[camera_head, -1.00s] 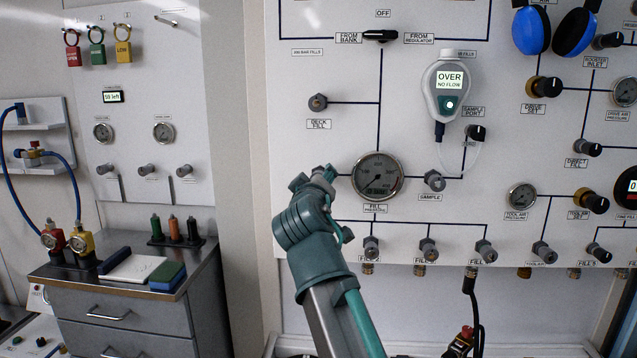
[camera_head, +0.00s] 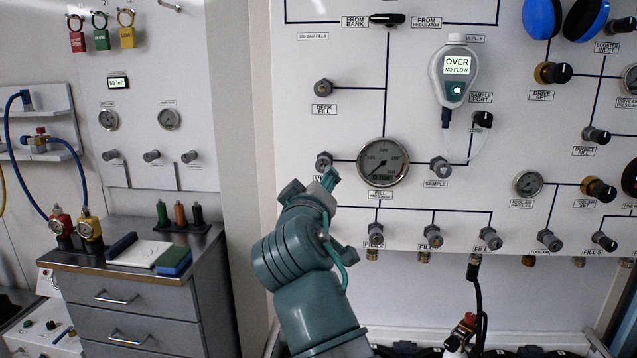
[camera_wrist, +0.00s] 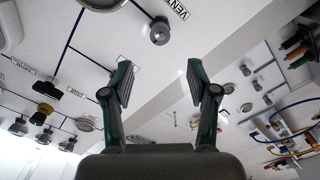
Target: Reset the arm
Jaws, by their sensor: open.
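My gripper (camera_head: 322,188) is in the lower middle of the head view, in front of the fill panel (camera_head: 345,125). In the wrist view the two fingers of my gripper (camera_wrist: 160,80) stand wide apart with nothing between them. The vent knob (camera_head: 324,160) shows just above the gripper tip in the head view, with its label partly covered. The same knob appears beyond the fingers in the wrist view (camera_wrist: 160,33), apart from them. My arm rises from the bottom of the head view and hides part of the panel's lower left.
The fill pressure gauge (camera_head: 382,162) is right of my gripper. A sampling meter (camera_head: 453,78) reading "OVER NO FLOW" hangs above right. A hose (camera_head: 478,300) hangs below the panel.

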